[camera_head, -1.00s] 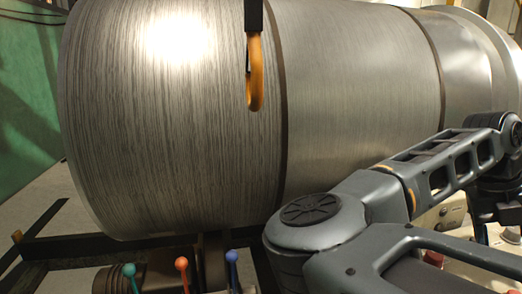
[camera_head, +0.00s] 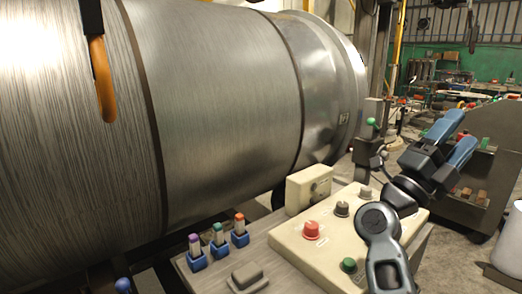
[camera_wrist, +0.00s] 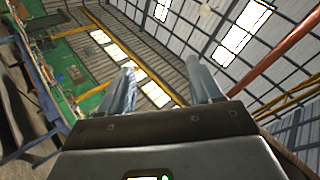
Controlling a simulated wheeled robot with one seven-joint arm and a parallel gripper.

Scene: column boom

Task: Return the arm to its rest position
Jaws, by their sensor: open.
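My gripper (camera_head: 460,140) is raised at the right in the head view, above the right end of the control panel. Its two blue fingers are apart and nothing is between them. In the wrist view the fingers of my gripper (camera_wrist: 158,90) stand apart, pointing up toward the roof and windows. My arm rises from the lower right, folded beside the panel, and hides part of its right side.
A large metal cylinder (camera_head: 215,110) fills the left, with an orange hook (camera_head: 102,80) before it. The cream control panel (camera_head: 290,240) has red, green and dark knobs. Three blue-based holders with coloured caps (camera_head: 218,247) stand left of it. A dark cabinet (camera_head: 490,160) stands right.

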